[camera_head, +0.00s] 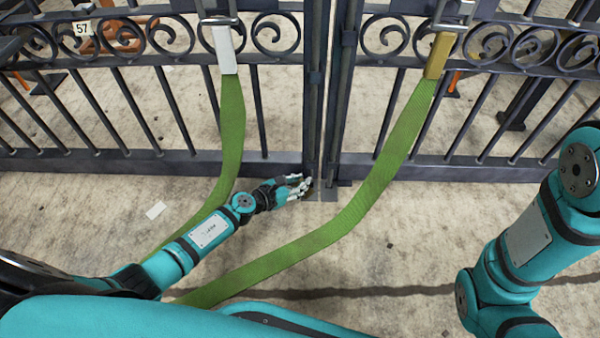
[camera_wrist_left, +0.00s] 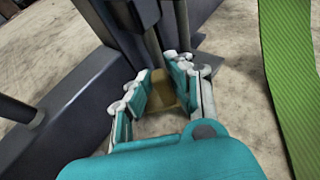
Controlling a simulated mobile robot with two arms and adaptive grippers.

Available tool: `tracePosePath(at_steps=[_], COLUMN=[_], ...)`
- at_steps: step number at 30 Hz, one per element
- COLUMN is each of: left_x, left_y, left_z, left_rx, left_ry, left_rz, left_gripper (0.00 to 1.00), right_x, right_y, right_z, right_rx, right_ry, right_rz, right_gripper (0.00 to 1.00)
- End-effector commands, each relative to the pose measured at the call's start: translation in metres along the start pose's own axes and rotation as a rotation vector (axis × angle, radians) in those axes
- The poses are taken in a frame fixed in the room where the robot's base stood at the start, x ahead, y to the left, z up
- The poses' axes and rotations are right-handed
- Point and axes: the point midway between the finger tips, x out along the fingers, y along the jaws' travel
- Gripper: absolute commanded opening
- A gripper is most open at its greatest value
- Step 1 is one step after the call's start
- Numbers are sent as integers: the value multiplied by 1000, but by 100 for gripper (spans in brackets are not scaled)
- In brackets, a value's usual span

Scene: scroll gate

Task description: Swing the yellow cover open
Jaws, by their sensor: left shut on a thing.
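The yellow cover (camera_wrist_left: 160,88) looks like the small brownish-yellow piece at the foot of the gate, seen in the left wrist view. My left gripper (camera_wrist_left: 157,84) has its fingers on both sides of this piece and is shut on it. In the head view my left gripper (camera_head: 300,187) is low at the middle of the gate, beside the foot of the centre posts. The cover is mostly hidden by the fingers there. A dark vertical rod stands just behind it in the left wrist view. My right gripper is out of view.
The dark gate (camera_head: 90,160) spans the view, its two leaves meeting at the centre posts (camera_head: 313,100). Two green straps (camera_head: 385,155) hang from it, one with a white end (camera_head: 224,48), one with a yellow end (camera_head: 437,55). The front floor (camera_head: 420,240) is largely open.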

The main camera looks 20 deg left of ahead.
Motion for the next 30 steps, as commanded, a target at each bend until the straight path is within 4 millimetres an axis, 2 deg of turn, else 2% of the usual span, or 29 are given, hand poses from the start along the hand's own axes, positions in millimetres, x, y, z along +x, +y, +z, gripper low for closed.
tracePosePath(at_steps=[1,9,18,30], left_x=[-3,-5,-5,-5], left_y=[-3,-5,-5,-4], left_z=[5,1,-1,-2], left_rx=[-17,-90,-130,-137], left_ry=[1,1,-1,-1], left_rz=[35,208,312,334], left_gripper=[0,0,0,0], right_x=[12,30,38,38], right_y=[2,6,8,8], right_z=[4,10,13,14], right_rx=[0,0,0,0], right_ry=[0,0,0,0], right_rz=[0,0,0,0], right_gripper=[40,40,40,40])
